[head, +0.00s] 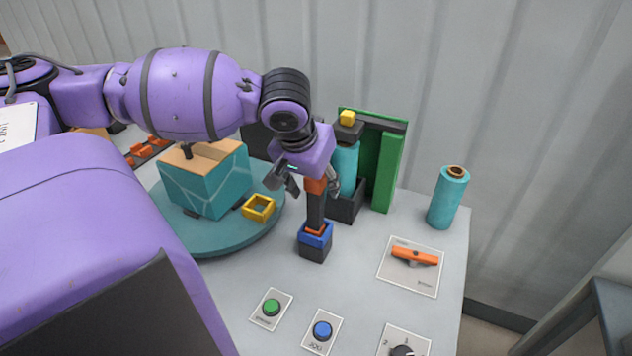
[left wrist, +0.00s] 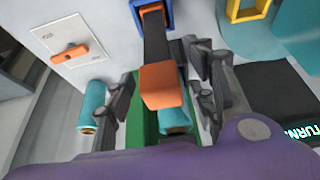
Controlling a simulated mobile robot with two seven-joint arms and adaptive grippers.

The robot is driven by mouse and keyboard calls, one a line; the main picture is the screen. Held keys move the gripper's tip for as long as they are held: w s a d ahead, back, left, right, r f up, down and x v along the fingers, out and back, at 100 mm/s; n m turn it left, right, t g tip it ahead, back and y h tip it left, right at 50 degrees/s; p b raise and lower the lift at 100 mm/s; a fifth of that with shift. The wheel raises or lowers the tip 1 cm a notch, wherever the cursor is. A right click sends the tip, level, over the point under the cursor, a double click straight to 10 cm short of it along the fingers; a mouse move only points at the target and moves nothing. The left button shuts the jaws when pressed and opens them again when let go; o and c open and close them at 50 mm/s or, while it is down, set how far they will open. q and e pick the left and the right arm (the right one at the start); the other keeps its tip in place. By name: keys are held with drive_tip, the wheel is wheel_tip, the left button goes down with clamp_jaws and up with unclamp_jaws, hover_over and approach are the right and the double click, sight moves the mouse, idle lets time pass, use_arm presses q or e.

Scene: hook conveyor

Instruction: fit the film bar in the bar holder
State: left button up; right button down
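The film bar (head: 316,210) is a dark upright bar with an orange block on top and an orange collar near its foot. Its foot stands within the blue-rimmed bar holder (head: 315,241), which has a dark base; how deep it sits is hidden. In the left wrist view the bar (left wrist: 156,42) runs from its orange top to the blue holder rim (left wrist: 169,14). My left gripper (head: 312,184) is over the bar's top. In the left wrist view its fingers (left wrist: 162,92) are spread on either side of the orange block, with gaps. My right gripper is not in view.
A teal turntable (head: 215,238) bears a wrapped teal box (head: 205,180) and a yellow square ring (head: 258,208). Behind the bar stand a teal roll in a dark base and a green panel (head: 388,170). Another teal roll (head: 447,200), an orange switch (head: 414,256) and buttons are right and front.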

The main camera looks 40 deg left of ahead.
use_arm(q)
drive_tip(key=shift+s+r, duration=0.35)
drive_tip(key=shift+r, duration=0.3)
drive_tip(key=v, duration=1)
drive_tip(key=shift+r, duration=0.3)
drive_tip(key=shift+s+d, duration=0.1)
